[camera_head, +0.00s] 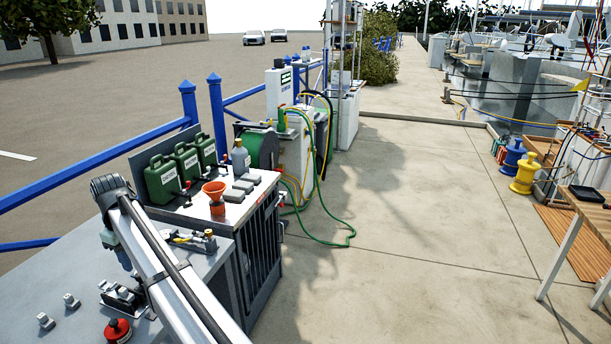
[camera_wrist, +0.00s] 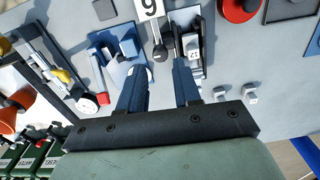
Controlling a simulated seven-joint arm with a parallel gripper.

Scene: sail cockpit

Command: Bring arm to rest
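My gripper (camera_wrist: 160,66) shows in the wrist view with two dark blue fingers apart and nothing between them. It is over a grey worktop (camera_wrist: 95,20). A lever with a black knob (camera_wrist: 159,53) and a small block marked 12 (camera_wrist: 192,45) lie just beyond the fingertips. A blue fixture (camera_wrist: 108,62) is beside the left finger; I cannot tell whether they touch. In the head view my arm crosses the grey worktop (camera_head: 60,270), and my gripper's fingers cannot be made out there.
Green canisters (camera_head: 186,162), an orange funnel (camera_head: 215,196) and a grey bottle (camera_head: 241,157) stand on the raised cabinet behind. A red round knob (camera_head: 117,330) and small grey fittings (camera_head: 45,321) are on the worktop. The paved quay (camera_head: 400,240) to the right is open.

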